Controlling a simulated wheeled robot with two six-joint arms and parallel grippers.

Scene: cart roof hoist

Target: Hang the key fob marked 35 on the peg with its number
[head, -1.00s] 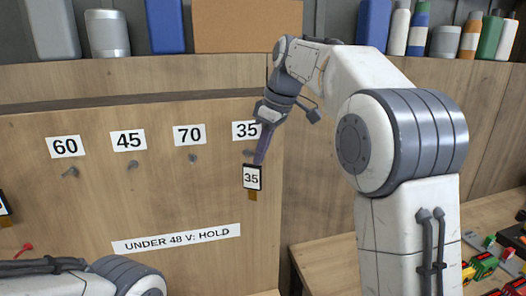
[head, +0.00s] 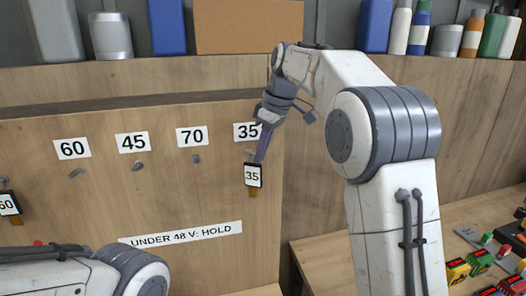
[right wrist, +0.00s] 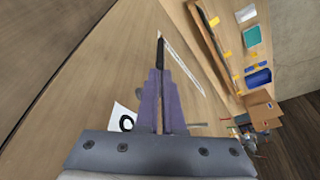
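The key fob marked 35 (head: 253,176) is a dark-framed tag with a white face and a brown lower end. It hangs upright at the tips of my right gripper (head: 262,157), whose purple fingers are shut on it. The label 35 (head: 247,131) is on the wooden board, with its peg (head: 249,152) just below, beside the fingers and slightly above the fob. Whether the fob touches the peg cannot be told. The right wrist view shows the purple fingers (right wrist: 161,85) close together with the dark fob edge (right wrist: 160,48) between their tips. My left gripper is out of view.
Pegs under labels 60 (head: 72,149), 45 (head: 132,143) and 70 (head: 192,137) are bare. A fob marked 60 (head: 8,205) hangs at the left edge. A sign (head: 185,234) is lower on the board. A shelf with bottles and cans runs above.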

